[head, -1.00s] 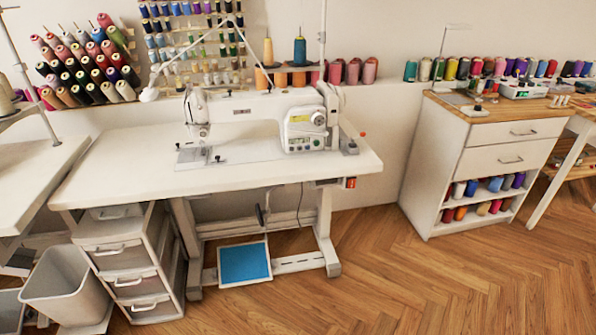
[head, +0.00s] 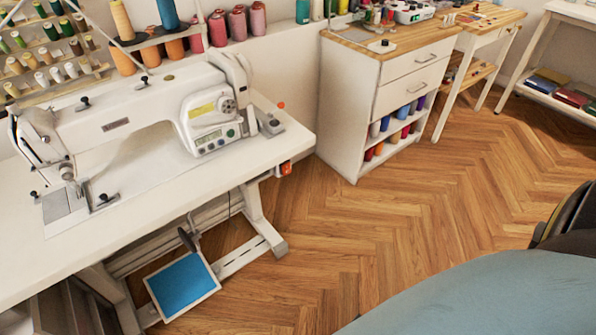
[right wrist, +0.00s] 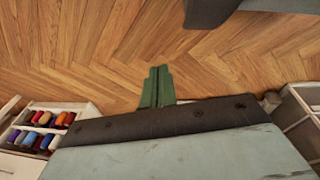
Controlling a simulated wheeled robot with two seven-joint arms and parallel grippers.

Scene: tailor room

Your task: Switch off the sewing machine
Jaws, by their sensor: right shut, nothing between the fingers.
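The white sewing machine (head: 130,115) stands on its white table (head: 262,150) at the left of the head view. Its front panel (head: 210,122) carries a small display, buttons and a dial. A small box with an orange-red part (head: 286,168) hangs under the table's right edge; whether it is the switch and its state are too small to tell. My right gripper (right wrist: 156,86) shows in the right wrist view, its greenish fingers together and empty over the wooden floor, apart from the machine. My left gripper is not in view.
A blue foot pedal (head: 183,286) lies under the table. A white cabinet (head: 365,95) with drawers and thread spools stands right of it, also at the left of the right wrist view (right wrist: 75,112). Open wooden floor (head: 400,210) lies in front. Part of my arm fills the lower right corner.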

